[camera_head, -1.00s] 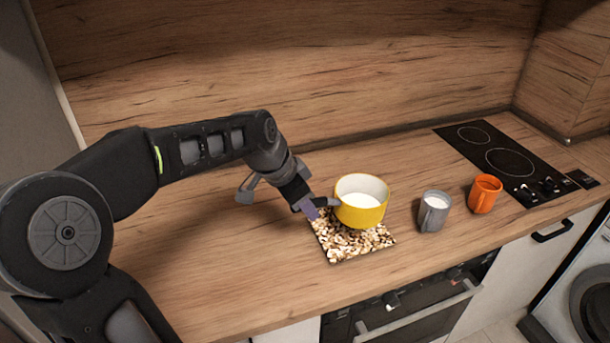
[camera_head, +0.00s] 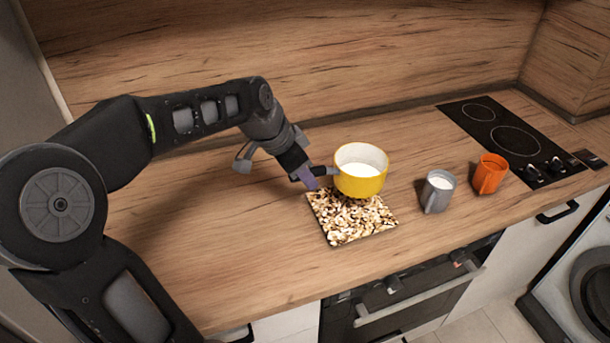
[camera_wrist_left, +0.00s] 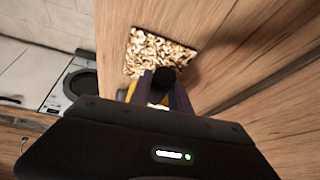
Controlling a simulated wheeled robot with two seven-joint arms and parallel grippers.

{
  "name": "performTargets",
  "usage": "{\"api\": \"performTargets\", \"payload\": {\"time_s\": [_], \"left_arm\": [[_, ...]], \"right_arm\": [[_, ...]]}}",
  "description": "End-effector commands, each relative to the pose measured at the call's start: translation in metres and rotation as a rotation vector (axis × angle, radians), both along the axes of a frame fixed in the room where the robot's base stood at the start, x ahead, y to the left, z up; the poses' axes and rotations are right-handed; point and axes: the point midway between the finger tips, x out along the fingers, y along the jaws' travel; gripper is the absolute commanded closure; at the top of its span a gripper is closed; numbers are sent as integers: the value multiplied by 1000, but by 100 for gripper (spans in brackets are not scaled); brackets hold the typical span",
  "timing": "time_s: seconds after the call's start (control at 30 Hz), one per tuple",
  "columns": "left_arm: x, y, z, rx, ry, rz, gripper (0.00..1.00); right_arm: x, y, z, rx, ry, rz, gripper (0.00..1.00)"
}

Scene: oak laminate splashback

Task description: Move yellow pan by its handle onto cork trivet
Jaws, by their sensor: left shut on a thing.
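The yellow pan (camera_head: 360,184), white inside, is in the middle of the head view, over the back edge of the cork trivet (camera_head: 350,224). It looks raised a little above the trivet. My left gripper (camera_head: 318,178) is shut on the pan's dark handle, at the pan's left side. In the left wrist view the handle (camera_wrist_left: 162,80) shows between the fingers, and the speckled trivet (camera_wrist_left: 155,52) lies beyond. The pan itself is mostly hidden there by the gripper. My right gripper is not in view.
A grey mug (camera_head: 437,192) with white contents and an orange mug (camera_head: 489,174) stand to the right of the pan. A black hob (camera_head: 505,135) lies farther right. The wooden counter (camera_head: 240,270) is clear at the front left.

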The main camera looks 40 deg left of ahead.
Motion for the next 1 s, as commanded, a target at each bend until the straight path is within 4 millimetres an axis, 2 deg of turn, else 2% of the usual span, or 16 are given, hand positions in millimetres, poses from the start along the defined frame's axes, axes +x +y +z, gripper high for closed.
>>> {"api": "performTargets", "payload": {"time_s": [0.3, 1.0], "left_arm": [[1, 0, -25, 1, -3, 1, 100], [1, 0, -70, 0, -4, 1, 100]], "right_arm": [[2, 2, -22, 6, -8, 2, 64], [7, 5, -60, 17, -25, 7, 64]]}}
